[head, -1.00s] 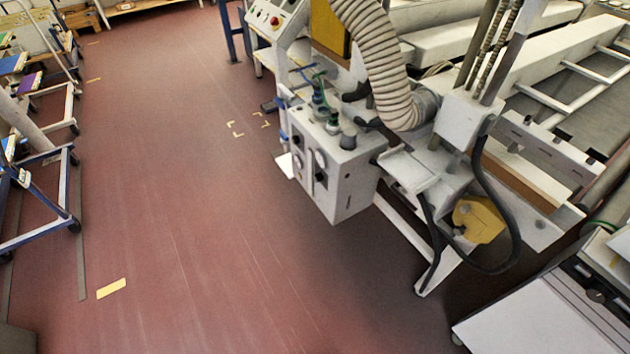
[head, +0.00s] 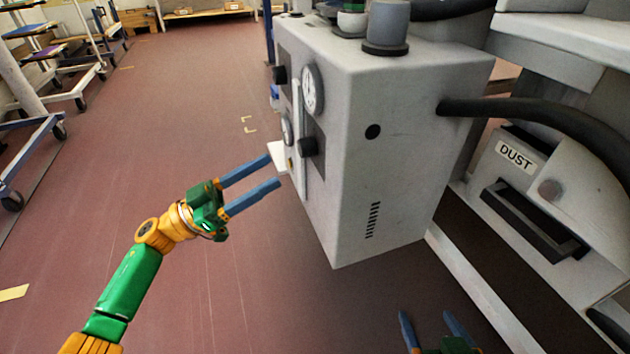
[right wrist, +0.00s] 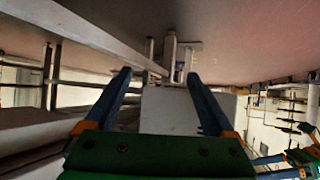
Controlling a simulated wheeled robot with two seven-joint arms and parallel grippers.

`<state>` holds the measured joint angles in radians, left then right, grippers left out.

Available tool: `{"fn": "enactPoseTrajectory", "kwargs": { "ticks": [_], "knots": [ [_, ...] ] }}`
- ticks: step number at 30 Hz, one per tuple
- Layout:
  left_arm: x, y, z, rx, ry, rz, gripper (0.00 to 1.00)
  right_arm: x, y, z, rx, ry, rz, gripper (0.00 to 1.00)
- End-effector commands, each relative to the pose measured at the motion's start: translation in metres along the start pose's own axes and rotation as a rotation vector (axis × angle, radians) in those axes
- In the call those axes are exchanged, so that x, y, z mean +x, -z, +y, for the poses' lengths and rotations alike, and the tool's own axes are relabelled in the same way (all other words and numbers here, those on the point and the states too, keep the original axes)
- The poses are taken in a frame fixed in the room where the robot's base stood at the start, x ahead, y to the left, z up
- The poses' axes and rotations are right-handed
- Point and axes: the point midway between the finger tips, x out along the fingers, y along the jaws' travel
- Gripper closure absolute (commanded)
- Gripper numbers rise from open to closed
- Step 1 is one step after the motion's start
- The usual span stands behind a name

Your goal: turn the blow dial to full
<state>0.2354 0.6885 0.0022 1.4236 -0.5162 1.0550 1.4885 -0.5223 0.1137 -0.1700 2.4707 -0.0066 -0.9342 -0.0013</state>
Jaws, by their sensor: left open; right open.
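A grey control box (head: 385,150) fills the middle of the head view. Its left-hand face, seen at a steep angle, carries two black knobs, one higher (head: 279,75) and one lower (head: 308,147), and two round gauges, one larger (head: 312,90) and one smaller (head: 287,131). No label on that face is readable, so I cannot tell which knob is the blow dial. My left gripper (head: 275,171) is open and empty, its blue fingers pointing at this face, left of and slightly below the lower knob. My right gripper (head: 426,314) is open and empty, low in front of the box.
A small white ledge (head: 278,156) juts from the box's face near my left fingertips. A thick black hose (head: 540,118) runs from the box to the right. A unit marked DUST (head: 515,155) stands at right. The red floor (head: 190,110) at left is clear; wheeled racks stand beyond.

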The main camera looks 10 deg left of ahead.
Motion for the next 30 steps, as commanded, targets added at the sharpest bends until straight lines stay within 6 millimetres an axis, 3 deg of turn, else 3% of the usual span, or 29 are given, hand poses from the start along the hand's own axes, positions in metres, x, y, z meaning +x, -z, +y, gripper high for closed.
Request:
{"fn": "enactPoseTrajectory", "kwargs": {
  "ticks": [12, 20, 23, 28, 30],
  "knots": [
    [0.067, 0.002, 0.003, -0.001, -0.013, 0.001, 0.29, -0.004, 0.053, -0.005, -0.009, 0.009, 0.262, 0.11],
    [0.072, 0.002, 0.003, -0.003, -0.010, -0.001, 0.29, -0.005, 0.059, -0.005, -0.009, 0.010, 0.287, 0.11],
    [0.071, 0.002, 0.003, -0.003, -0.010, -0.001, 0.51, -0.005, 0.059, -0.005, -0.009, 0.010, 0.286, 0.11],
    [0.071, 0.002, 0.003, -0.003, -0.010, -0.001, 0.97, -0.005, 0.058, -0.005, -0.009, 0.010, 0.286, 0.11],
    [0.071, 0.002, 0.003, -0.003, -0.010, -0.001, 1.00, -0.005, 0.058, -0.005, -0.009, 0.010, 0.286, 0.11]
  ]
}}
